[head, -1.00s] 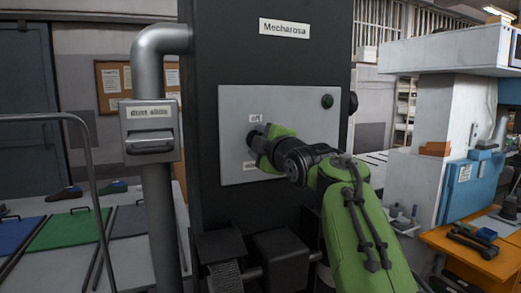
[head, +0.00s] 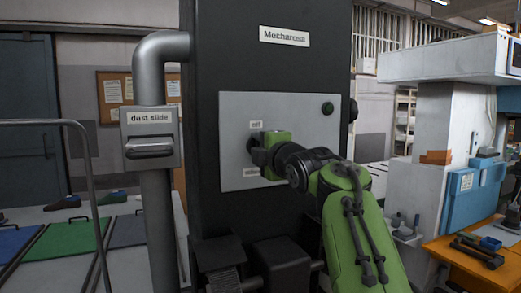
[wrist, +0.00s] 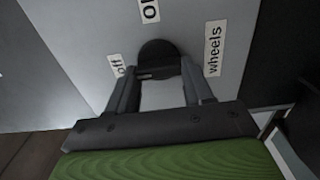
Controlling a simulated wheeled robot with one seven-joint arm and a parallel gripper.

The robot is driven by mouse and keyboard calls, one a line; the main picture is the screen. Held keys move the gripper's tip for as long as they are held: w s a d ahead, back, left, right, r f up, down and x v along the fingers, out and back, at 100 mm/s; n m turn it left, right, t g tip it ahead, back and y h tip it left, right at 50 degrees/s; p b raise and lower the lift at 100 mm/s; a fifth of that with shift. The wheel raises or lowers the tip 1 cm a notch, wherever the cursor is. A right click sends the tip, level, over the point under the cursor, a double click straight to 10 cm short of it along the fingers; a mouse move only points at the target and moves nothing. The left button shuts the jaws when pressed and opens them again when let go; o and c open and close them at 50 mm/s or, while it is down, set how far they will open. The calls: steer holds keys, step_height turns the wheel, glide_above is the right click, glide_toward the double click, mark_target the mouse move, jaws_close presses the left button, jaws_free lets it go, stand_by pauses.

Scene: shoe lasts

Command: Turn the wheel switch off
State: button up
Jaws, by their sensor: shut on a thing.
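The wheel switch is a dark round knob (head: 252,145) on the grey panel (head: 300,115) of a black machine. It also shows in the wrist view (wrist: 158,58), with an "off" label (wrist: 119,66) left of it, an "on" label (wrist: 149,10) above and a "wheels" label (wrist: 214,48) right. My gripper (wrist: 157,80) is shut on the knob, one finger at each side. In the head view my gripper (head: 259,148) partly hides the knob. The knob's exact pointing direction cannot be told.
A grey pipe with a "dust slide" handle box (head: 150,135) stands left of the machine. Black boxes (head: 280,265) jut out below the panel. A blue-and-white machine and orange bench (head: 470,262) stand right.

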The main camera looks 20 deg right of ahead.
steer(key=o, duration=1)
steer(key=shift+o, duration=0.2)
steer(key=s+b, duration=0.3)
steer(key=s, duration=1.2)
steer(key=shift+s, duration=0.35)
steer(key=shift+a+f, duration=0.1)
steer(key=shift+f, duration=0.05)
